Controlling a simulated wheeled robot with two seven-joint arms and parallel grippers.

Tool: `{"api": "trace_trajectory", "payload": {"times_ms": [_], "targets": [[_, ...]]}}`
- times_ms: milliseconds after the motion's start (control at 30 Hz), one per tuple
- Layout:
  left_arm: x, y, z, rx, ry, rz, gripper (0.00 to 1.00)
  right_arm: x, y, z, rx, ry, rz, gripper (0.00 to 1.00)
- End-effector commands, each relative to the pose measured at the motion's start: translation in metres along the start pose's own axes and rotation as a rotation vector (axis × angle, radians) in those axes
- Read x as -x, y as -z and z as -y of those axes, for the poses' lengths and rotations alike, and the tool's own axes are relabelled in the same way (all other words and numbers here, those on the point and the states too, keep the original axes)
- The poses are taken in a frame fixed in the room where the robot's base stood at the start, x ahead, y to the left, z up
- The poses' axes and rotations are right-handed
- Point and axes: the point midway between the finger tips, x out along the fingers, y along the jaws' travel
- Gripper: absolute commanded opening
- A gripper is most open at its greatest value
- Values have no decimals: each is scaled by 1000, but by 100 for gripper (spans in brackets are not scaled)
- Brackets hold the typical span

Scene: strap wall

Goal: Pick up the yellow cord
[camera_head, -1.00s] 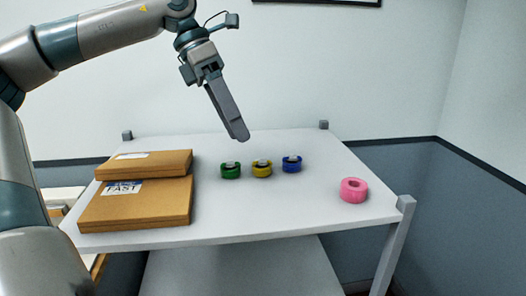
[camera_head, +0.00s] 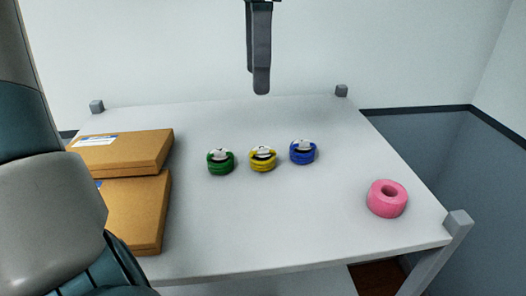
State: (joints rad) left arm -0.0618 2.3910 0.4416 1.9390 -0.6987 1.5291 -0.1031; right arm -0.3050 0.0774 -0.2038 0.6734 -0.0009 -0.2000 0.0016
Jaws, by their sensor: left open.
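The yellow cord (camera_head: 263,159) is a small coiled bundle with a whitish band on top. It lies on the light grey table (camera_head: 290,220) between a green cord (camera_head: 221,162) and a blue cord (camera_head: 303,152). My left gripper (camera_head: 261,90) points down above the far part of the table, over the yellow cord in the picture and apart from it. It is open and holds nothing; its fingers overlap in this view, so the gap does not show. My right gripper is not in view.
Two brown cardboard boxes (camera_head: 134,210) are at the table's left side. A pink roll (camera_head: 387,198) lies near the right edge. Grey posts stand at the corners, one at the front right (camera_head: 458,223). The table's middle front is clear.

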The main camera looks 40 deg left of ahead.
Motion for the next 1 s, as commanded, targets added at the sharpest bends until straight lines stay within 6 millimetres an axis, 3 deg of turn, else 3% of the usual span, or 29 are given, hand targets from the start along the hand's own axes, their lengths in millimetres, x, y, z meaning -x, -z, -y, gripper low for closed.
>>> {"api": "trace_trajectory", "payload": {"times_ms": [267,433,700,1000], "targets": [[-1,0,0,0,1,1,64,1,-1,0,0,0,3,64],[-14,0,0,1,2,-1,64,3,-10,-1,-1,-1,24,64],[-57,0,0,-1,5,-2,64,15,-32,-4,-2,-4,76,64],[-107,0,0,0,3,-1,64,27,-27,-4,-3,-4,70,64]]}}
